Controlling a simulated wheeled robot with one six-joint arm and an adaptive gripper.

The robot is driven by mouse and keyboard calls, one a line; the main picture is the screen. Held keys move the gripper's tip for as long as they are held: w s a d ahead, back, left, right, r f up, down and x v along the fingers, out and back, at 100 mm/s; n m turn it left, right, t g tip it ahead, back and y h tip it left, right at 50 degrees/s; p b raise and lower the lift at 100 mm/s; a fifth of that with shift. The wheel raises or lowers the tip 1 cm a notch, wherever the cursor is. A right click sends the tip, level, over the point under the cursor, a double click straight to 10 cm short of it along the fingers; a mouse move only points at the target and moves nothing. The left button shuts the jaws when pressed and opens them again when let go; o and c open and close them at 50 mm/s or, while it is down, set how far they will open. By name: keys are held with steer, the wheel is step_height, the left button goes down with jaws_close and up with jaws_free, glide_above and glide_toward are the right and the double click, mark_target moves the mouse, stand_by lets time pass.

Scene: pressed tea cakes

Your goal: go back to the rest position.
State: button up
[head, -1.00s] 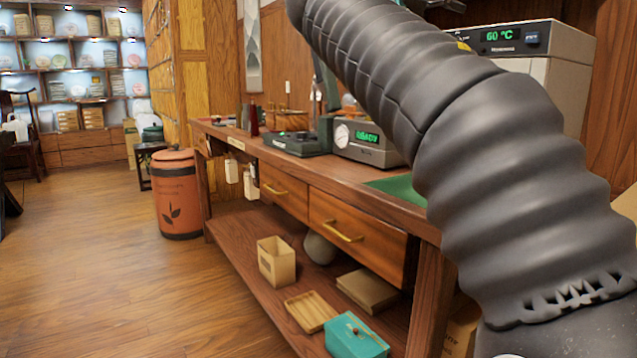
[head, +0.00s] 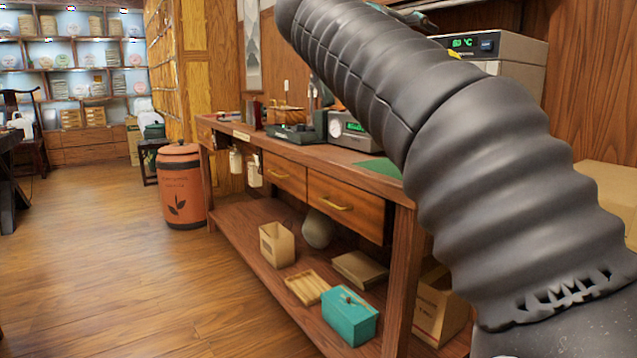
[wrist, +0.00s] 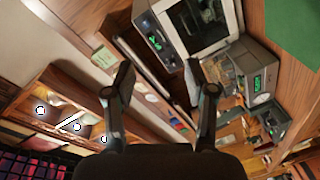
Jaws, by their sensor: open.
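My gripper (wrist: 160,95) shows in the wrist view with its two dark fingers spread apart. It is open, and nothing is between the fingertips. In the head view my dark ribbed arm crosses the right side and hides part of the workbench. The fingers are not clearly seen there. In the wrist view the room appears tilted, with the bench devices beyond the fingers at a distance.
The wooden workbench (head: 408,268) stands beside my arm. It carries a device with a green display (head: 347,130) and a green mat (head: 378,169). A teal box (head: 350,317) lies on its lower shelf. An orange canister (head: 181,187) stands beyond. Floor (head: 110,270) at left is clear.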

steer(key=w+a+f+n+y, duration=0.2)
steer(key=f, duration=0.4)
steer(key=w+a+f+n+y, duration=0.1)
steer(key=a+f+y, duration=0.1)
steer(key=f, duration=0.4)
steer(key=s+f+g+y, duration=0.1)
steer(key=s+f+y, duration=0.1)
steer(key=f, duration=0.5)
steer(key=s+f+g+y, duration=0.2)
steer(key=s+f, duration=0.1)
steer(key=f, duration=0.4)
steer(key=s+d+f+m+g+y+p, duration=0.1)
steer(key=s+d+f+m+y, duration=0.1)
steer(key=s+f, duration=0.8)
steer(key=s+d+f+m+g+y+p, duration=0.1)
steer(key=s+d+f+m+y, duration=0.1)
steer(key=s+f, duration=0.8)
steer(key=shift+s+f+m+y, duration=0.2)
steer(key=shift+s+m+y, duration=0.4)
steer(key=shift+s, duration=2.1)
